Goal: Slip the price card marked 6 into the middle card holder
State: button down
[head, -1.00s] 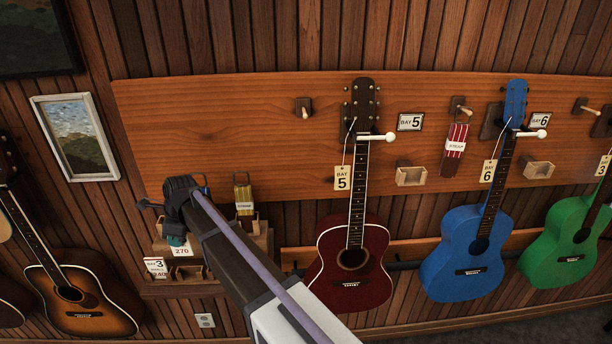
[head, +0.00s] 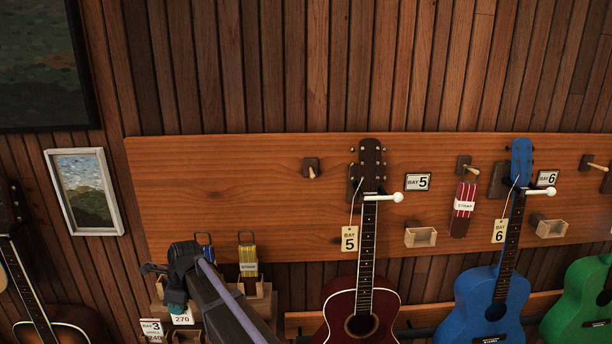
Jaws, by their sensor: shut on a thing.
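My gripper (head: 176,304) is at the lower left, in front of a small wooden rack, seen from behind. Its jaws are shut, but the thing between them is mostly hidden by the gripper body. A white card reading 270 (head: 182,317) shows right below the fingertips; I cannot tell whether it is held or stands on the rack. No card marked only 6 can be made out. A BAY 6 tag (head: 499,231) hangs by the blue guitar, and a BAY 6 plate (head: 547,178) is on the wall board. Which holder is the middle one is unclear.
Open wooden boxes (head: 420,237) and (head: 551,228) are fixed to the board. A dark red guitar (head: 362,306) and a blue guitar (head: 490,306) hang with white-tipped pegs jutting out. The board's left part is clear.

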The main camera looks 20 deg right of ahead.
jog(key=s+d+r+p, duration=0.2)
jog(key=s, duration=0.5)
jog(key=s+d+r+p, duration=0.2)
jog(key=s, duration=0.6)
jog(key=shift+s+d, duration=0.2)
jog(key=shift+d, duration=0.05)
jog(key=w+a, duration=0.1)
jog(key=w, duration=0.4)
jog(key=w+a+f+b, duration=0.1)
jog(key=w+a, duration=0.1)
jog(key=w, duration=0.3)
jog(key=w+a+b, duration=0.1)
jog(key=w, duration=0.4)
jog(key=shift+w+a+f, duration=0.25)
jog(key=shift+w+f, duration=0.1)
jog(key=shift+f, duration=0.05)
jog(key=shift+s, duration=0.1)
notch_tip(320, 180, down, 10)
jog(key=b, duration=1)
jog(key=shift+f, duration=0.1)
jog(key=c, duration=1.3)
grip_release()
